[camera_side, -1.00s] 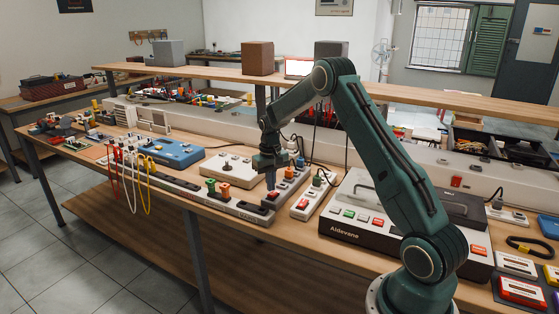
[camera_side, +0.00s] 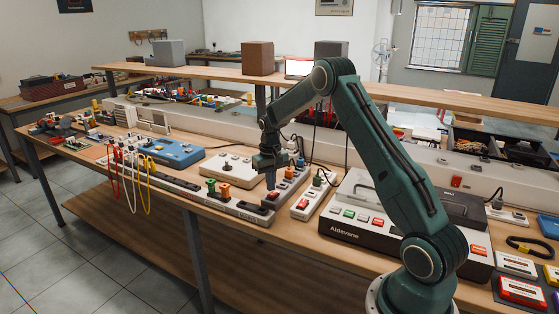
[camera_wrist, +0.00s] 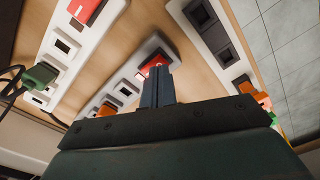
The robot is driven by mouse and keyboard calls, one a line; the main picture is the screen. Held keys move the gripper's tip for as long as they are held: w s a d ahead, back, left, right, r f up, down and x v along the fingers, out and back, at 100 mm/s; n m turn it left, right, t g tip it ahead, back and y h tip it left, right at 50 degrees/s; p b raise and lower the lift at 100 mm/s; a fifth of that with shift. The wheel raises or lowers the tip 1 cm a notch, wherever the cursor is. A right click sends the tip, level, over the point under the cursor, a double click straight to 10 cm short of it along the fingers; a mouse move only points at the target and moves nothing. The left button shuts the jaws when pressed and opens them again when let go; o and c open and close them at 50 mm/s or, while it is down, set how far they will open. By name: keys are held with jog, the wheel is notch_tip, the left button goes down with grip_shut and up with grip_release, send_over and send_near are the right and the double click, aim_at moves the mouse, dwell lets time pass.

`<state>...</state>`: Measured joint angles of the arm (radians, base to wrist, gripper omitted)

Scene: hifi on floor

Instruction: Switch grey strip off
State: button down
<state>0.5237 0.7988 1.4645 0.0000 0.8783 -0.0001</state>
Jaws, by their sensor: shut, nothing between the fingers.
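The grey strip (camera_side: 262,208) lies on the bench with a red rocker switch (camera_wrist: 150,64) at its near end and an orange plug (camera_wrist: 107,109) farther along. My gripper (camera_side: 270,187) points down over that switch with its fingers shut and empty. In the wrist view the fingertips (camera_wrist: 157,70) overlap the right part of the switch, so part of it is hidden. I cannot tell whether they touch it or hover just above. Whether the switch is on or off is not clear.
A white strip (camera_wrist: 68,48) with its own red switch (camera_wrist: 86,9) and a green plug (camera_wrist: 40,76) lies close beside it. Another strip (camera_wrist: 213,33) runs along the bench's front edge. A large Aldevane unit (camera_side: 345,232) stands to the right.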

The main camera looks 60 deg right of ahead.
aim_at(271, 195)
jog(key=shift+f, duration=1)
dwell(1.4)
jog(key=shift+r, duration=3.5)
jog(key=s+a+r+n+t, duration=0.1)
jog(key=s+a+r, duration=0.4)
jog(key=a+r, duration=0.35)
jog(key=s+a+r+n+t, duration=0.1)
jog(key=s+a+r+n, duration=0.1)
jog(key=s+a+r, duration=0.5)
jog(key=s+a+r+n+t, duration=0.1)
jog(key=s+a, duration=0.4)
jog(key=s, duration=0.3)
jog(key=s+a+r+n+t, duration=0.1)
jog(key=s+a+n+t, duration=0.1)
jog(key=s+a, duration=0.4)
jog(key=s, duration=0.3)
jog(key=shift+a+t, duration=0.3)
